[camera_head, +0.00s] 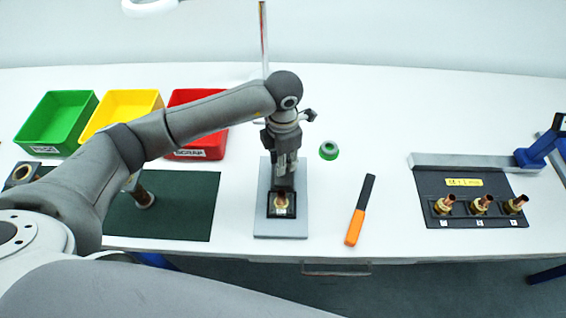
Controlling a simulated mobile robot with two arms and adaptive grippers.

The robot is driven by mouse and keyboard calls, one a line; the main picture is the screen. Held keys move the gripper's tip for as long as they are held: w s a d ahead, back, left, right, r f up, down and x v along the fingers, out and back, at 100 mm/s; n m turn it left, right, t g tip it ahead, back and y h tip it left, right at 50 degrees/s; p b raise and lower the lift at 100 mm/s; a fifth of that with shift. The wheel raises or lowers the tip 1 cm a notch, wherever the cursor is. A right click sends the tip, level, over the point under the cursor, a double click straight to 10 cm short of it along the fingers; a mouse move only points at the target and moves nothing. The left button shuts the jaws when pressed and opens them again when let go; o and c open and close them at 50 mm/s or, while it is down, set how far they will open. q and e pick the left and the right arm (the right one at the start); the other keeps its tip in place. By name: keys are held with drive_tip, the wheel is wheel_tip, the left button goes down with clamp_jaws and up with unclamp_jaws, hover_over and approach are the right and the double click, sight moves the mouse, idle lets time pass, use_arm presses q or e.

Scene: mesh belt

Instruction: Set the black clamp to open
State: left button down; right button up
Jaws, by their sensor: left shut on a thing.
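The black clamp (271,211) stands on a grey base plate (302,222) at the middle of the table, with a brass and copper fitting (281,202) at its front. My left gripper (284,184) points down over the back of the clamp and is shut, apparently on the clamp's handle. The fingers and wrist hide the handle and the rear of the clamp, so whether it is open or closed cannot be seen. My right gripper is out of view.
Green (93,100), yellow (156,97) and red (222,155) bins stand at the back left. A black mat (465,211) holds several fittings. A dark green mat (190,205) lies left.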

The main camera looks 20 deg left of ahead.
use_arm(q)
drive_tip(key=c, duration=1.5)
unclamp_jaws()
drive_tip(key=shift+w+a+r, duration=0.1)
drive_tip(key=shift+w, duration=0.15)
drive_tip(key=o, duration=0.3)
drive_tip(key=shift+w, duration=0.1)
drive_tip(key=shift+o, duration=0.2)
wheel_tip(320, 180, up, 12)
